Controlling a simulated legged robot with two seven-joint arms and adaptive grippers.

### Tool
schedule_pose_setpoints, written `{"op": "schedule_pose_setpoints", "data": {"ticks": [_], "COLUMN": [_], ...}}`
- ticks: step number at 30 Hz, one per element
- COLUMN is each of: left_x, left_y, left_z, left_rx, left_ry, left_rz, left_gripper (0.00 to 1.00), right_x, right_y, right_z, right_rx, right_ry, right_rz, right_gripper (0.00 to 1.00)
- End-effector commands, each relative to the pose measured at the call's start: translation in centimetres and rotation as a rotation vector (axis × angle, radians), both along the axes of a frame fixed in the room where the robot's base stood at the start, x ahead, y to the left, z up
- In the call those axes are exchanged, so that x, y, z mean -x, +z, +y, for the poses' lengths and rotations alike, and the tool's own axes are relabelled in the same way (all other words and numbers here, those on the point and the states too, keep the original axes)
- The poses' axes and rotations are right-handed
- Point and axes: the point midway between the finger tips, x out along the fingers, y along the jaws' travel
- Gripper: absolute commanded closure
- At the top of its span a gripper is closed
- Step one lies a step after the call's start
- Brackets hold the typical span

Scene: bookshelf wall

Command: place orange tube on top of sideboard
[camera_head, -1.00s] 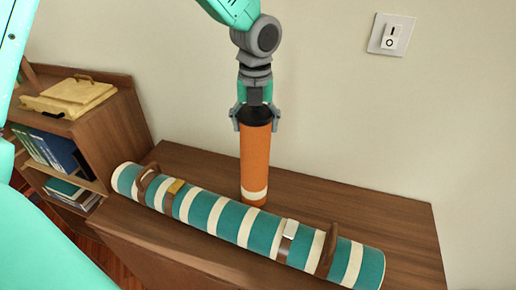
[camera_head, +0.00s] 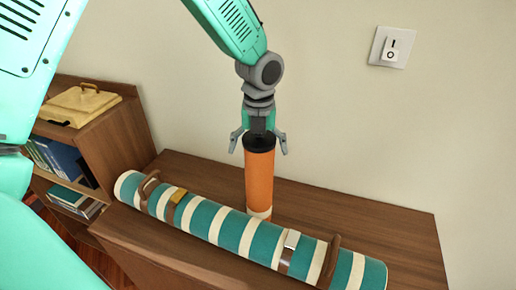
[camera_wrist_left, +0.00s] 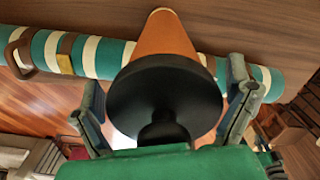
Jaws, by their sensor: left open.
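The orange tube (camera_head: 259,182) stands upright on the wooden sideboard (camera_head: 365,219), behind a striped roll. It has a black cap and a cream band near its base. My left gripper (camera_head: 258,143) is open above it, its fingers spread on either side of the black cap and apart from it. In the left wrist view, the tube's orange body (camera_wrist_left: 162,36) shows beyond the round black cap (camera_wrist_left: 164,95), between the open fingers. My right gripper is not in view.
A teal-and-cream striped roll (camera_head: 232,228) with brown straps and handles lies along the sideboard's front. A wall switch (camera_head: 392,47) is at upper right. The sideboard's right part is clear.

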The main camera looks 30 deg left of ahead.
Motion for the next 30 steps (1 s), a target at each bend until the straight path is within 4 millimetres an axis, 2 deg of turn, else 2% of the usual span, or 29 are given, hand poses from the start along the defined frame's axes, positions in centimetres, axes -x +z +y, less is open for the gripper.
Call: {"op": "schedule_pose_setpoints", "data": {"ticks": [5,12,18,24,30], "left_x": [-0.1,-0.1,0.0,0.0,0.1], "left_y": [2.2,7.3,10.6,11.9,12.0], "left_z": [-0.3,-0.1,0.0,-0.1,-0.3], "left_rx": [0.001,0.003,0.002,0.001,-0.001], "left_ry": [0.0,0.0,0.0,0.0,-0.001], "left_rz": [-0.006,-0.008,-0.004,-0.002,-0.001], "left_gripper": [0.04,0.04,0.04,0.04,0.04], "right_x": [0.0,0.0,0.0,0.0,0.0], "right_y": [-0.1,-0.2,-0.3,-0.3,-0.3], "right_z": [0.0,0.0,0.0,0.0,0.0], "right_rx": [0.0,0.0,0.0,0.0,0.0], "right_ry": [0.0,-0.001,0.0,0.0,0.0], "right_rz": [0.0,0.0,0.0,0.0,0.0], "right_gripper": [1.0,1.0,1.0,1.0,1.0]}}
